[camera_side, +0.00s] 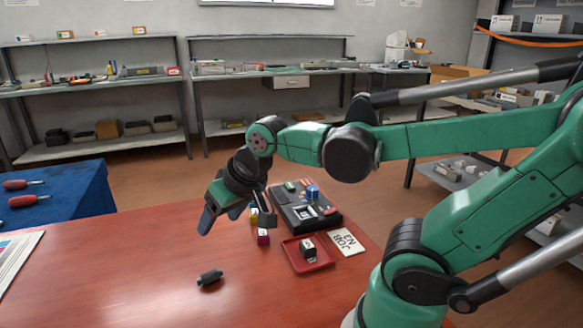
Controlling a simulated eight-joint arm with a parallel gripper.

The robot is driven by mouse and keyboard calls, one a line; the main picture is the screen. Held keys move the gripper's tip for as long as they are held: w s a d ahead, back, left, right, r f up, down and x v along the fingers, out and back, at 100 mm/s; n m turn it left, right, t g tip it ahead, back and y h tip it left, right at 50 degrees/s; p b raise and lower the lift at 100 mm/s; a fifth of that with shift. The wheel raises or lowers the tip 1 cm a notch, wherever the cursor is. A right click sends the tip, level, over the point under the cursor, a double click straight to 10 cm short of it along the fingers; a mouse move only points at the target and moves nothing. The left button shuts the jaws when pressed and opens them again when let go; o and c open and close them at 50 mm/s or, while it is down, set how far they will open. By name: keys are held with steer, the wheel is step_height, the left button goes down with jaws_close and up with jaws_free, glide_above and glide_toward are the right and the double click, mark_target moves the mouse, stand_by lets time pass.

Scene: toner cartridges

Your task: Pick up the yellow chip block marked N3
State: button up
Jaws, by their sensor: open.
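A small yellow block (253,216) stands on the red-brown table, partly hidden behind the right finger of my gripper. I cannot read any marking on it. My gripper (236,221) hangs above the table with its fingers apart and nothing visible between them. It is in front of the yellow block in the picture; I cannot tell its exact height. A magenta block (263,237) with a pale label stands just nearer than the yellow one. A white card (347,242) printed "JOB N3" lies upside down to the right.
A red tray (325,263) holds a black block (307,249). A dark toolbox-like tray (318,217) with a blue cylinder (313,192) stands behind. A black roller-like part (210,278) lies at the front. A blue-covered bench (70,200) stands left.

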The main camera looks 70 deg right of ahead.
steer(key=w+d+m+g, duration=0.2)
steer(key=w+d+m, duration=0.15)
steer(key=m, duration=0.25)
steer(key=m+g, duration=0.4)
steer(key=m, duration=1.6)
glide_above(257, 210)
steer(key=a, duration=0.1)
step_height(257, 210, down, 8)
steer(key=shift+s+f, duration=0.15)
steer(key=shift+d+f+m, duration=0.15)
steer(key=shift+f+m, duration=0.1)
steer(key=shift+m, duration=0.15)
steer(key=shift+f, duration=2.75)
jaws_close()
steer(key=shift+r, duration=0.1)
